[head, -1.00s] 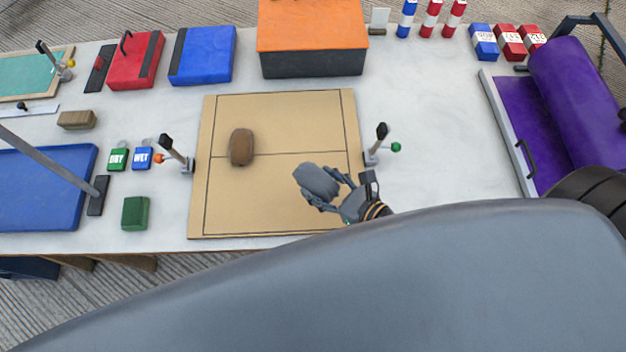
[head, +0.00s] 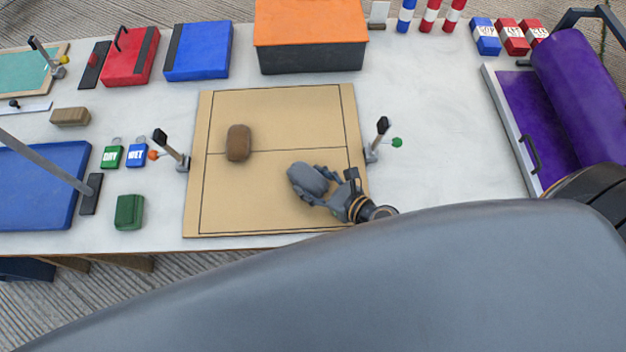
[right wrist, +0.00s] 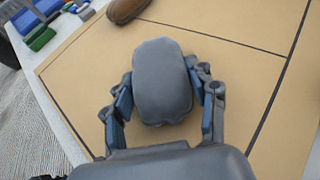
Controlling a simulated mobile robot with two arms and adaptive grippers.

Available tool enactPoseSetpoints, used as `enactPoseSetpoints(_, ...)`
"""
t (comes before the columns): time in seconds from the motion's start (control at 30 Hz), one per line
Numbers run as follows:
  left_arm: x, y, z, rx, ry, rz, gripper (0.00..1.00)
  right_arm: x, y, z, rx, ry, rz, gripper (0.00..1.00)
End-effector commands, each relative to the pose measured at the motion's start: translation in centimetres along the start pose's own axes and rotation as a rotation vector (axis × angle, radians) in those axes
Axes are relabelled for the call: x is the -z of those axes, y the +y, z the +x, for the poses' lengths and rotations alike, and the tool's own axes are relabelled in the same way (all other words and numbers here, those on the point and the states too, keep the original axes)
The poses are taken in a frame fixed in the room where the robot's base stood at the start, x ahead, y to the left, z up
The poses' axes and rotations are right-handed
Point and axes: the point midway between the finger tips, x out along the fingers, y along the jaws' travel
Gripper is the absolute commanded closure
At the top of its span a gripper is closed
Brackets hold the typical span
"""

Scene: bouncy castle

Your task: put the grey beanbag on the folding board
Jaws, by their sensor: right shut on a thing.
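The grey beanbag (head: 307,180) is in my right gripper (head: 318,184), over the front right part of the tan folding board (head: 240,205). In the right wrist view the beanbag (right wrist: 162,78) sits between the two fingers of my right gripper (right wrist: 162,95), with the board (right wrist: 235,85) beneath. I cannot tell whether the beanbag touches the board. A brown beanbag (head: 238,143) lies on the board's left part and shows at the top of the right wrist view (right wrist: 125,10). My left gripper is not in view.
Clamp-like levers stand at the board's left (head: 172,150) and right (head: 378,140) edges. A green beanbag (head: 129,212) lies left of the board. An orange-topped box (head: 311,40) stands behind it. A purple roll (head: 580,95) is at the right. Clear table lies right of the board.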

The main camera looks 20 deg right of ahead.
Motion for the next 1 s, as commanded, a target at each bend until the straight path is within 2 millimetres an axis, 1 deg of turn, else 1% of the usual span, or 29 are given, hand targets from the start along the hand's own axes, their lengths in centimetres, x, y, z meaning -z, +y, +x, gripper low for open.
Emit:
enactPoseSetpoints(0.07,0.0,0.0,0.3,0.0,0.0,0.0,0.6,0.2,0.0,0.1,0.001,-0.002,0.001,0.94)
enactPoseSetpoints(0.1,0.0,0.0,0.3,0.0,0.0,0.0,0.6,0.3,0.0,0.1,0.0,0.0,0.001,0.39)
enactPoseSetpoints(0.2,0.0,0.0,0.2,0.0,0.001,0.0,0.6,0.2,0.0,0.1,0.0,0.0,0.001,0.2)
enactPoseSetpoints(0.53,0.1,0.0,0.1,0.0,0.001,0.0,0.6,0.1,0.0,0.0,0.0,0.0,0.001,0.2)
enactPoseSetpoints(0.6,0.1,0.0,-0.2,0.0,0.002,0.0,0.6,-0.2,0.0,-0.1,0.0,0.0,0.001,0.2)
enactPoseSetpoints(0.63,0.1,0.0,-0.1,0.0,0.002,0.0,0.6,0.0,0.0,-0.4,0.0,0.002,0.001,0.2)
enactPoseSetpoints(0.77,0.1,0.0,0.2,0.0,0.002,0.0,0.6,0.2,0.0,-2.3,0.001,0.002,0.001,0.2)
enactPoseSetpoints(1.0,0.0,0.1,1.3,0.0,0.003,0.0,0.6,0.3,0.0,-7.4,0.0,0.003,0.001,0.2)
